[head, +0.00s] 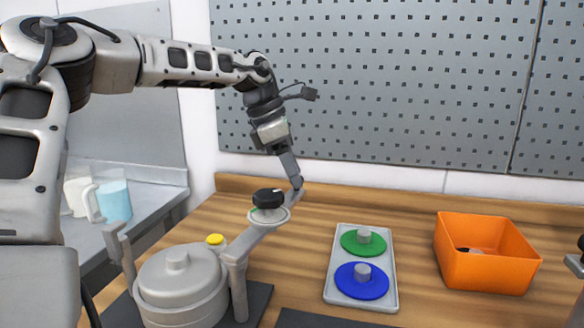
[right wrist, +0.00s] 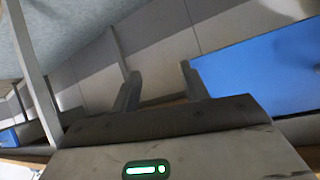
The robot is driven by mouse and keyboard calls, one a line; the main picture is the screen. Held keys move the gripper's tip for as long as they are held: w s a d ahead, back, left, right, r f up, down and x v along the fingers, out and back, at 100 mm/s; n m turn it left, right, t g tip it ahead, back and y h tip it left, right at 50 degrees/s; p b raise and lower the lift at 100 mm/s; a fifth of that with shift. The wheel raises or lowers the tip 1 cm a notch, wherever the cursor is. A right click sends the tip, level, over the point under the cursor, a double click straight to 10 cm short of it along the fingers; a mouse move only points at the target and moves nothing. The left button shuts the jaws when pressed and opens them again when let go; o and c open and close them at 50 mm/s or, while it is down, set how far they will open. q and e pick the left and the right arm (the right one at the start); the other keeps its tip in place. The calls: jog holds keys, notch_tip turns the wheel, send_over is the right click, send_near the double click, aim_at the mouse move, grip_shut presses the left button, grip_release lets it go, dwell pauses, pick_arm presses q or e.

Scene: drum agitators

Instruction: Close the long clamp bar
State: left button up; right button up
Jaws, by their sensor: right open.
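A grey lidded drum (head: 178,285) stands at the lower left of the head view, between two upright posts. The long clamp bar (head: 262,232) runs from the top of the right post up and to the right, away from the lid, so it stands swung open. A pale disc with a black knob (head: 268,198) sits along it. My left gripper (head: 295,183) points down at the bar's far end and looks to meet it; its fingers show edge-on, so their gap and any grip are hidden. My right gripper (right wrist: 160,88) is open and empty in the right wrist view.
A grey tray (head: 377,300) holds a green disc (head: 362,241) and a blue disc (head: 361,281). An orange bin (head: 488,268) stands at the right. A yellow-capped container (head: 215,242) is behind the drum. A perforated wall panel (head: 380,90) closes the back.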

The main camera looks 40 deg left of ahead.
pick_arm(q)
grip_shut()
jog(key=shift+a, duration=0.1)
pick_arm(e)
jog(key=shift+f, duration=0.1)
